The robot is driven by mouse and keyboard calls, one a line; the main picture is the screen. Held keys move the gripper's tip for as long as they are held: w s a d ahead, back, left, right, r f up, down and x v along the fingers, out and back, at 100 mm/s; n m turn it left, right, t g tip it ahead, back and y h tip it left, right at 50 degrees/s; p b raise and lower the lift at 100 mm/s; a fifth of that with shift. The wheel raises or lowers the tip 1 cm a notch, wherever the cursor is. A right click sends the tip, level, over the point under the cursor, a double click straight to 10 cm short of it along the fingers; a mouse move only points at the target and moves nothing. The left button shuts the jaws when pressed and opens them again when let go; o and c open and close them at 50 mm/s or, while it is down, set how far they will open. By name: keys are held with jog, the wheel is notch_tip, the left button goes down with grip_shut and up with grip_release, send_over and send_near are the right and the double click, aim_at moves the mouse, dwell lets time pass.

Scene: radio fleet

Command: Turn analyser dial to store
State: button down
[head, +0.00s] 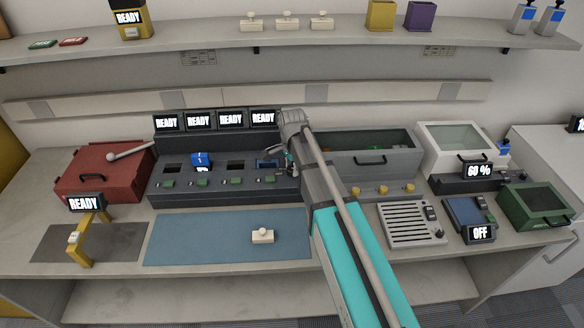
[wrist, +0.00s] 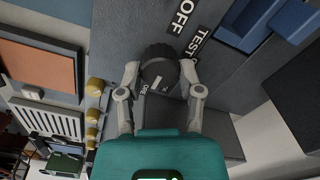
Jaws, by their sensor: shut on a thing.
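The analyser dial (wrist: 157,58) is a dark round knob in the upper middle of the wrist view, on a grey panel. The fingers of my gripper (wrist: 159,73) are shut on it from both sides. A white pointer mark on the dial's side faces the palm. The labels OFF (wrist: 183,14) and TEST (wrist: 199,42) show above and to the right of it. A small, partly hidden label lies between the fingers below the dial; I cannot read it fully. In the head view my gripper (head: 287,158) is at the right end of the dark charger bank; the dial is hidden there.
The dark charger bank (head: 225,192) has several READY screens and a blue item (head: 201,159) in one slot. A grey bin (head: 365,160) stands right of my arm. A blue mat (head: 200,238) with a cream piece (head: 263,236) lies in front.

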jog(key=shift+c, duration=1.3)
grip_release()
jog(key=shift+n, duration=0.4)
